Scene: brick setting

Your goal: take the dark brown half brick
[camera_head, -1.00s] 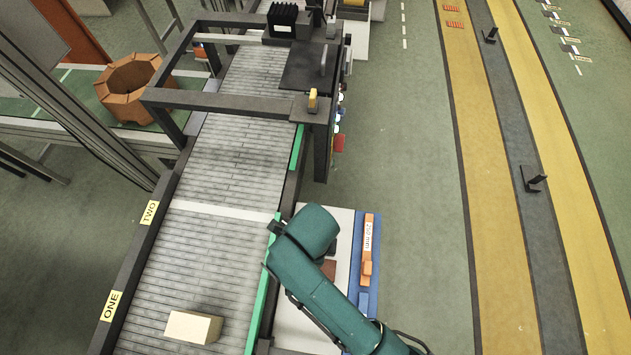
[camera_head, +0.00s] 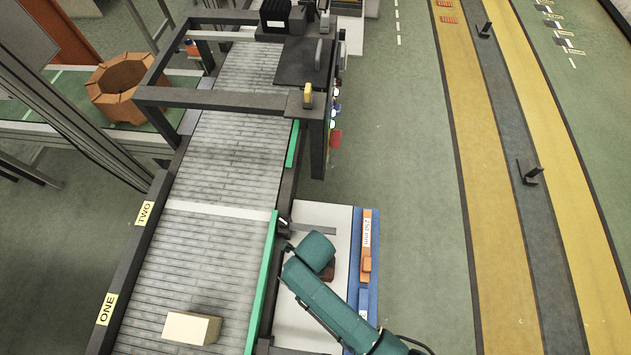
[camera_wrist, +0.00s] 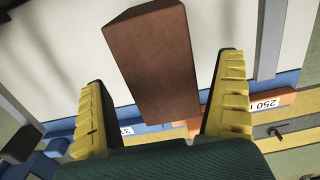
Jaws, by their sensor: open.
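The dark brown half brick (camera_wrist: 155,62) is a reddish-brown block on a pale work surface (camera_wrist: 225,25) in the wrist view. My gripper (camera_wrist: 165,75) is open, with one yellow ribbed finger on each side of the brick's near part. Gaps show on both sides, and the brick appears to lie beyond the fingers. How far it lies below the fingertips I cannot tell. In the head view a small brown patch of the brick (camera_head: 329,273) shows beside my green arm, which hides the rest and the gripper.
A blue strip (camera_head: 355,240) with an orange gauge marked 250 mm (camera_head: 366,240) edges the surface. A roller conveyor (camera_head: 200,255) with a green rail runs alongside, carrying a cream brick (camera_head: 190,328). A dark metal frame (camera_head: 215,99) spans it.

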